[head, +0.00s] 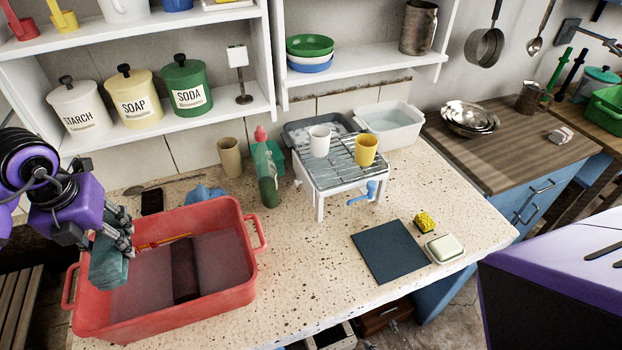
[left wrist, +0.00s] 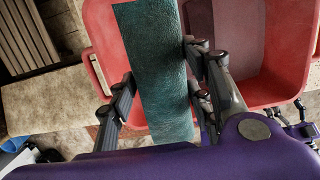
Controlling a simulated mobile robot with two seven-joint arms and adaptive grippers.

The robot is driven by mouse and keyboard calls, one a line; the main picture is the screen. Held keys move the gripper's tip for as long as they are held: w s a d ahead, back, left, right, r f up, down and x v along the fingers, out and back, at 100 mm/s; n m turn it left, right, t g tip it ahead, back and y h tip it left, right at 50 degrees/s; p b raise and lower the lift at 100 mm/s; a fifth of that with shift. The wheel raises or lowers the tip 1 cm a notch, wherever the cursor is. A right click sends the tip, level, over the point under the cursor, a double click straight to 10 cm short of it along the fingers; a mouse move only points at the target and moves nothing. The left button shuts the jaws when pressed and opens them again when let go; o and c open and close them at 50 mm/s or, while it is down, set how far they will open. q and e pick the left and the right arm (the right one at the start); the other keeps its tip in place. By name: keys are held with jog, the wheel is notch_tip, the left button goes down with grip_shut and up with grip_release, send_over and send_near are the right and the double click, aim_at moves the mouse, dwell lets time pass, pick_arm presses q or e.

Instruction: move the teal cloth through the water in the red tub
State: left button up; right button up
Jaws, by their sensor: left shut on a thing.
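The teal cloth (head: 108,270) hangs at the left end of the red tub (head: 205,309), in front of its inner left side. My left gripper (head: 112,238) is shut on it. In the left wrist view the cloth (left wrist: 160,65) is a flat textured strip between the fingers (left wrist: 158,95), with the tub wall (left wrist: 106,30) behind it. Greyish-pink water (head: 220,258) shows in the tub. I cannot tell whether the cloth's lower end touches the water.
A dark red strip (head: 184,270) shows inside the tub. A blue cloth-like lump (head: 204,195), a green bottle (head: 267,180) and a tan cup (head: 230,157) stand behind it. The speckled counter (head: 300,270) right of the tub is clear up to a dark mat (head: 389,251).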

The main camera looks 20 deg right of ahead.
pick_arm(q)
jog(key=shift+a+f, duration=0.25)
jog(key=shift+a, duration=0.1)
jog(key=shift+f, duration=0.3)
notch_tip(320, 180, down, 4)
jog(key=shift+r+b, duration=0.25)
jog(key=shift+b, duration=0.65)
notch_tip(320, 180, down, 8)
jog(key=b, duration=0.4)
jog(key=shift+f, duration=0.1)
notch_tip(320, 180, down, 2)
jog(key=shift+f+b, duration=0.2)
jog(key=shift+b, duration=0.35)
jog(key=shift+f+b, duration=0.4)
jog(key=shift+f, duration=0.65)
pick_arm(e)
jog(key=s+d+f+g, duration=0.1)
jog(key=s+f, duration=0.4)
jog(key=f, duration=0.3)
jog(key=shift+d+f+h, duration=0.15)
jog(key=shift+d+h, duration=0.15)
jog(key=shift+d, duration=0.05)
